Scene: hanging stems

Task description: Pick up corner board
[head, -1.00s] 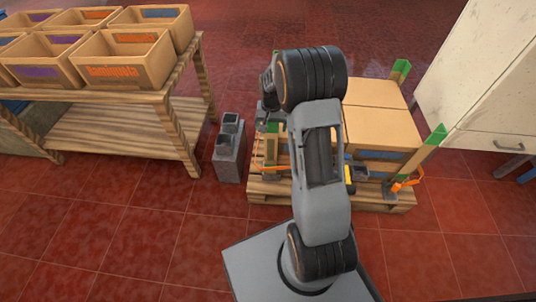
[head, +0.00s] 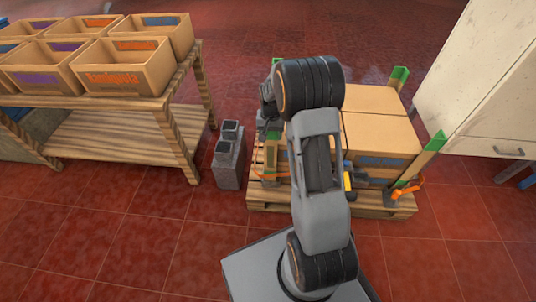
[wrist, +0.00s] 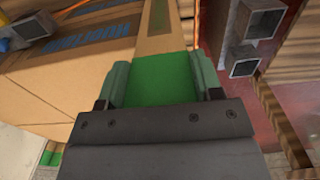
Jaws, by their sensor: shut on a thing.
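The corner board (wrist: 162,82) has a green end and a brown cardboard length running away from it in the wrist view. My gripper (wrist: 162,70) is shut on its green end, one finger on each side. In the head view, the corner board (head: 271,155) is upright at the near left corner of the boxes, partly behind my arm. My gripper is mostly hidden by the arm there. Brown boxes (head: 378,130) with blue labels stand beside the board on a wooden pallet (head: 385,211). I cannot tell whether the board touches the boxes.
Other green-ended corner boards stand at the far right (head: 398,80) and near right (head: 425,160) box corners. An orange clamp (head: 408,190) sits by the near right one. A grey hollow block (head: 229,160) stands left of the pallet, near a wooden bench (head: 120,145) with bins. A white cabinet (head: 480,100) is at right.

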